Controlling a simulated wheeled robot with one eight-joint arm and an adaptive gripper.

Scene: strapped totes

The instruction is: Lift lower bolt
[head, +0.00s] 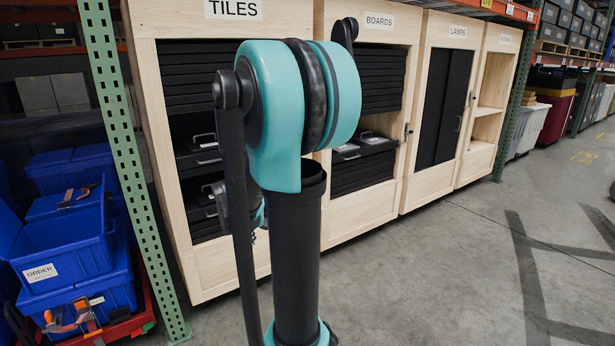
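No bolt can be made out for certain. A small dark fitting (407,131) sits on the right upright of the BOARDS cabinet (400,190); it is too small to tell whether it is a bolt. My teal and black arm stands large in the middle of the head view and covers much of the TILES cabinet (160,130) and part of the BOARDS cabinet. A grey and teal part of my arm shows low behind the upright link. My gripper's fingers are not visible.
Blue totes (70,240), one labelled ORDER, stand at left with orange clamps (57,322). A green rack post (118,130) stands beside them. The LAMPS cabinet (437,180) has dark panels with a handle. The concrete floor (450,270) at right is clear.

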